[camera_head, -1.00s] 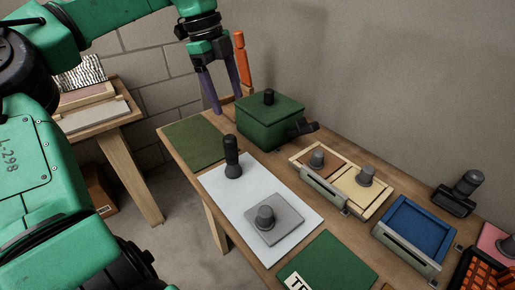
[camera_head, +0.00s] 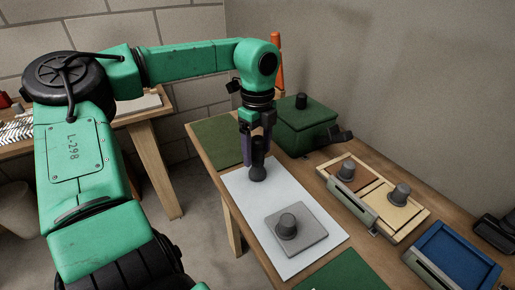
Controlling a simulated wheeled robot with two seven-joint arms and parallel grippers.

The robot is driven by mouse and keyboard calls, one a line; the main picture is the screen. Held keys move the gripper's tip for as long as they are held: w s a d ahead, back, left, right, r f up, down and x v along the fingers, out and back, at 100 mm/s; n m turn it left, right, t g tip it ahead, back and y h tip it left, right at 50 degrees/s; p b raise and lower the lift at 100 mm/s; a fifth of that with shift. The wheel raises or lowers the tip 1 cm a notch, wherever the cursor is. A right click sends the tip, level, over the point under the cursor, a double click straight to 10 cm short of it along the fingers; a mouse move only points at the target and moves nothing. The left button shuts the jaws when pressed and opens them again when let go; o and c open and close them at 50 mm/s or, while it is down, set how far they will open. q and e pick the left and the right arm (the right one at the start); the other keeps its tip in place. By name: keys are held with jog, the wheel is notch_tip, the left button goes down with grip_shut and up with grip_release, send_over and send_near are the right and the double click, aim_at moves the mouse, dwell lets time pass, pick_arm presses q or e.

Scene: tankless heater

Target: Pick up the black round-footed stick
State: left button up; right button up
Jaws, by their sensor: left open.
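The black round-footed stick (camera_head: 258,172) stands upright on the white sheet (camera_head: 300,263) on the table. My left gripper (camera_head: 257,158) points down over it, with its purple fingers open around or beside the stick's upper part. Whether the fingers touch the stick cannot be told. The stick's top is partly hidden by the gripper. My right gripper is not in view.
A grey plate with a knob (camera_head: 314,240) lies on the white sheet. A green lidded box (camera_head: 308,125) stands behind the gripper, with an orange stick (camera_head: 278,65) near it. A two-lidded tray (camera_head: 407,217) and a blue tray (camera_head: 458,256) are at right.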

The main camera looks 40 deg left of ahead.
pick_arm(q)
jog(key=shift+r, duration=0.1)
grip_shut()
